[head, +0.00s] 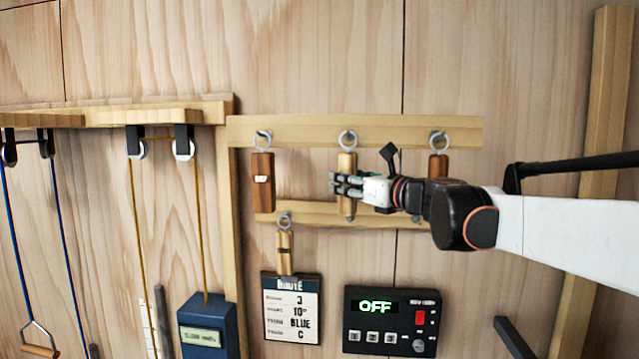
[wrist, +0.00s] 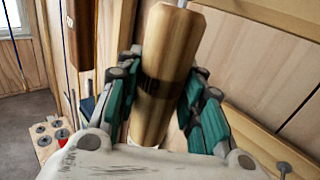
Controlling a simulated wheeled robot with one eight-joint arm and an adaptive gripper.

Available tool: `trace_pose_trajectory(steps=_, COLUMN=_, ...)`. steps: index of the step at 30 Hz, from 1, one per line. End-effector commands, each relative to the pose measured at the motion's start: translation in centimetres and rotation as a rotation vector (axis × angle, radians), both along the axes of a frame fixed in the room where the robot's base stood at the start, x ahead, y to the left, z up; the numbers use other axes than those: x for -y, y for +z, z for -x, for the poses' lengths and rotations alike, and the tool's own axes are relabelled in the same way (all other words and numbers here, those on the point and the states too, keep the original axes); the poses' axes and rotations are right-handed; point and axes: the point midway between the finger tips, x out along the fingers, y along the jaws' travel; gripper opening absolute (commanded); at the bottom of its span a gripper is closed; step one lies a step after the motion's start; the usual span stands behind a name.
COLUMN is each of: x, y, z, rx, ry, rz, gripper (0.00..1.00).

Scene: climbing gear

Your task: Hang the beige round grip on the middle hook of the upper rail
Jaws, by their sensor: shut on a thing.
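The beige round grip (head: 347,163) is upright in my gripper (head: 345,186), directly below the middle hook (head: 348,139) of the upper rail (head: 400,130). Its top meets the hook's ring in the head view; I cannot tell whether it hangs on it. In the wrist view the beige round grip (wrist: 165,70) stands between the green-padded fingers of my gripper (wrist: 160,100), with a dark band around its middle. A metal stem rises from its top. My gripper is shut on it from the right; the fingers hide its middle in the head view.
A brown grip (head: 262,190) hangs on the left hook and a reddish-brown one (head: 438,165) on the right hook. A smaller beige grip (head: 284,252) hangs from the lower rail (head: 315,213). Below are a route sign (head: 292,312) and a black OFF box (head: 392,321).

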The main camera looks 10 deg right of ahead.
Motion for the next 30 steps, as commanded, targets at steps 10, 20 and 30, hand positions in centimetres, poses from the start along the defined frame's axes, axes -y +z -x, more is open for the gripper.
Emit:
trace_pose_trajectory(steps=10, x=0.0, y=0.0, z=0.0, rx=0.000, ry=0.000, rz=0.000, gripper=0.58)
trace_pose_trajectory(steps=20, x=0.1, y=0.0, z=0.2, rx=0.000, ry=0.000, rz=0.000, gripper=0.58)
trace_pose_trajectory(steps=30, x=2.1, y=0.0, z=4.2, rx=0.000, ry=-0.004, rz=0.000, gripper=0.58)
